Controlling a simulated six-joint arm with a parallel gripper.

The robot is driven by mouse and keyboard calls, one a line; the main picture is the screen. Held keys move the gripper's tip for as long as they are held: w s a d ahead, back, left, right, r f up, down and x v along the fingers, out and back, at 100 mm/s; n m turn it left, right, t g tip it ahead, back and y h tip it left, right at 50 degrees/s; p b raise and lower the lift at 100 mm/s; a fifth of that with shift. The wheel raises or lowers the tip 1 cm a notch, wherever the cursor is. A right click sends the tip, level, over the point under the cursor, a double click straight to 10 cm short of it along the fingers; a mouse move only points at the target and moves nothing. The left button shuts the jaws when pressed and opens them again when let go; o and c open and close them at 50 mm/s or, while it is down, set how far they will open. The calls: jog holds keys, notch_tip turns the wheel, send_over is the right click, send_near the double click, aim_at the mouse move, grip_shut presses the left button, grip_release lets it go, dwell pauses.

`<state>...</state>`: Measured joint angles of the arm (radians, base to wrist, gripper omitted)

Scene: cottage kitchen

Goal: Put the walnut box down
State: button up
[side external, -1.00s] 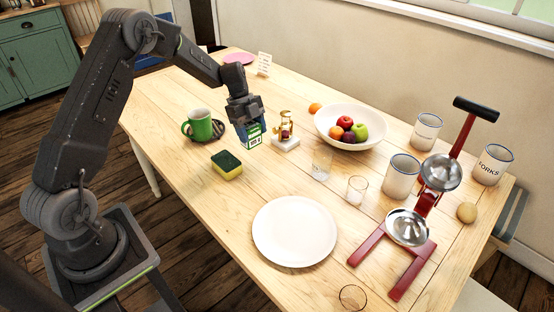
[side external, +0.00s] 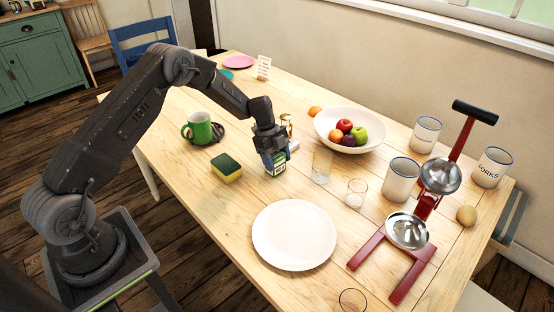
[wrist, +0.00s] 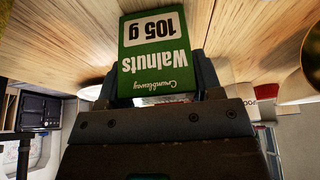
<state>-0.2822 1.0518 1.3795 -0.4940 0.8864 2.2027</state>
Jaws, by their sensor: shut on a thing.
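The walnut box (side external: 277,169) is a small green and white carton. It shows large in the wrist view (wrist: 152,42), with its "Walnuts 105 g" label upside down. My gripper (side external: 272,157) is shut on it, with a finger on either side. The box is at or just above the wooden table (side external: 190,249), between the sponge and a clear glass. I cannot tell whether its base touches the wood.
A green and yellow sponge (side external: 227,168) lies to the left and a clear glass (side external: 321,166) stands to the right. A brass-coloured object (side external: 287,122) is partly hidden behind my gripper. A white plate (side external: 294,236) lies in front. Bare wood lies between box and plate.

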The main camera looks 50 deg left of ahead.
jog(key=shift+f, duration=0.1)
jog(key=o, duration=1)
jog(key=v, duration=1.2)
jog(key=s+d+r+n+y, duration=0.1)
jog(key=s+d+r+n, duration=0.25)
jog(key=r, duration=0.65)
jog(key=s+d+r+n+t+y, duration=0.1)
jog(key=s+d+r+n+t, duration=0.1)
jog(key=s+d+r+n, duration=0.5)
jog(key=s+d+r+n+t+y, duration=0.2)
jog(key=s+r, duration=0.2)
jog(key=s, duration=0.7)
jog(key=s+n, duration=0.1)
jog(key=s, duration=0.2)
jog(key=s+f+n+t, duration=0.1)
jog(key=s+n, duration=0.1)
jog(key=s, duration=0.2)
jog(key=s+d+n, duration=0.1)
jog(key=s+n, duration=0.1)
jog(key=s, duration=0.2)
jog(key=shift+s+d+f+n+t, duration=0.1)
jog(key=shift+f+n+t, duration=0.05)
jog(key=shift+n+t, duration=0.15)
